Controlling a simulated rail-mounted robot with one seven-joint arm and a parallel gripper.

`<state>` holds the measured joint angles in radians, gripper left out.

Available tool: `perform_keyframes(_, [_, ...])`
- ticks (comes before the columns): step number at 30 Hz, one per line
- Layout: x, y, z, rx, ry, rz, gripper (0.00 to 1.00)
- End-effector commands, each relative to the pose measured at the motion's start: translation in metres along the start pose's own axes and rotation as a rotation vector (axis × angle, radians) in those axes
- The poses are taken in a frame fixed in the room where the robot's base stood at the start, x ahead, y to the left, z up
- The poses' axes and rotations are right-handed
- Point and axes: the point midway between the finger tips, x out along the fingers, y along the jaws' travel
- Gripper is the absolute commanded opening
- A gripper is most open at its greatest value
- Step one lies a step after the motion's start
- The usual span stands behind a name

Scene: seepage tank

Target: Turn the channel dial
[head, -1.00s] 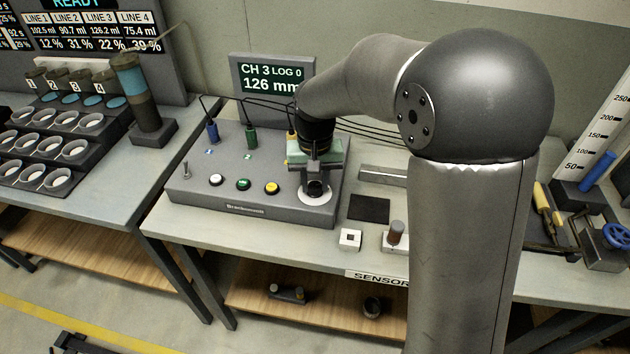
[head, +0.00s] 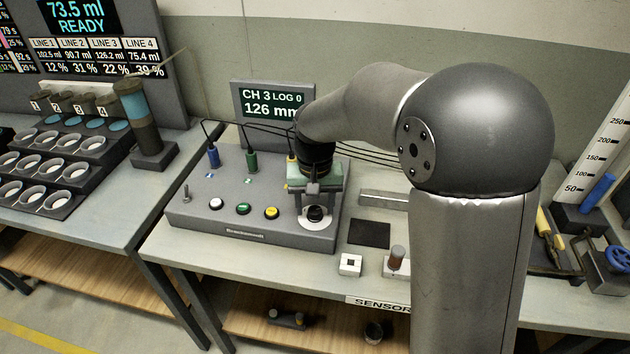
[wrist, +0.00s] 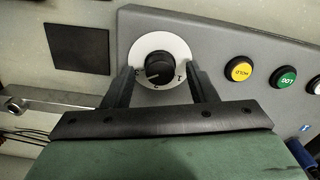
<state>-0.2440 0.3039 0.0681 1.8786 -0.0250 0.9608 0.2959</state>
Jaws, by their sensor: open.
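The channel dial is a black round knob (wrist: 158,66) on a white disc with small numbers around it, on the right part of the grey console. It also shows in the head view (head: 316,213), partly covered by my gripper. My gripper (wrist: 160,76) is open, with one finger on each side of the knob and a gap visible on both sides. In the head view my gripper (head: 315,203) is over the dial. The console display (head: 273,101) reads CH 3, LOG 0, 126 mm; its right edge is partly hidden by my arm.
White, green and yellow buttons (head: 243,209) sit left of the dial. Blue and green plugs with cables (head: 251,161) and a small toggle (head: 186,193) are on the console. A dark square pad (head: 369,233) and a white block (head: 350,265) lie to its right.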

Motion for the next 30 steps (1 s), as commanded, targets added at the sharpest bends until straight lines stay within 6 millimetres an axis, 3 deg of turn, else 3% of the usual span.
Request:
perform_keyframes(5, [-0.031,0.0,-0.001,0.0,0.007,-0.002,0.52])
perform_keyframes(18, [-0.136,0.0,-0.001,0.0,0.005,-0.002,0.52])
perform_keyframes(24, [-0.162,0.0,-0.001,0.0,0.004,-0.002,0.52])
perform_keyframes(30, [-0.169,0.0,0.0,0.001,0.002,-0.001,0.52])
